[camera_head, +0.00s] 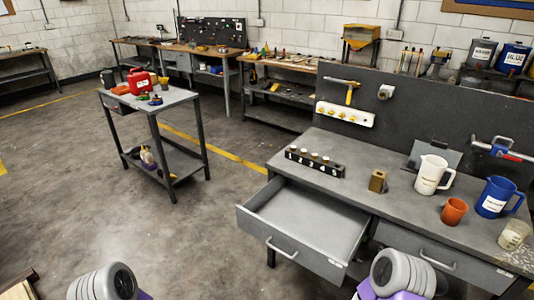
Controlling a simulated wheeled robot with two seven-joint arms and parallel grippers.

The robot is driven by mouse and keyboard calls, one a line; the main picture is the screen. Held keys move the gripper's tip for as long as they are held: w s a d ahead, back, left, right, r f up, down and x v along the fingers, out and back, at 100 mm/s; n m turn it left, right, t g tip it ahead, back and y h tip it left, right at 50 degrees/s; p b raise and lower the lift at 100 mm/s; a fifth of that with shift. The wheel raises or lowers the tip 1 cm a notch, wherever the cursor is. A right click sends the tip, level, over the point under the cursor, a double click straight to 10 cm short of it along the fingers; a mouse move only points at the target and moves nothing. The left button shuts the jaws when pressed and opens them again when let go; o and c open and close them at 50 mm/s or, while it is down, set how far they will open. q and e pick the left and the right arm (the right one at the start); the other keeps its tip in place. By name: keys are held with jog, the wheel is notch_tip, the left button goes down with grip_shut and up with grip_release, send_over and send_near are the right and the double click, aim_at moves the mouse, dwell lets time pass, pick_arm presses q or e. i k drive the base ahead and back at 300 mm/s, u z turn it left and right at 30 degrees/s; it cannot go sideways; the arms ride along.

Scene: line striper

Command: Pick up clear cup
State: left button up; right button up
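The clear cup (514,234) is a small see-through tumbler with a yellowish tint. It stands upright near the right end of the grey workbench top (350,190), close to the right edge of the view. A blue pitcher (493,197) stands just behind and to the left of it, and an orange cup (454,211) stands further left. Neither of my grippers is in view, and nothing touches the clear cup.
An empty drawer (310,225) is pulled out at the bench's front left; the right drawer (440,258) is closed. A small cart (150,102) stands at left, with open floor between.

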aim_at(515, 232)
jog(key=z, duration=2)
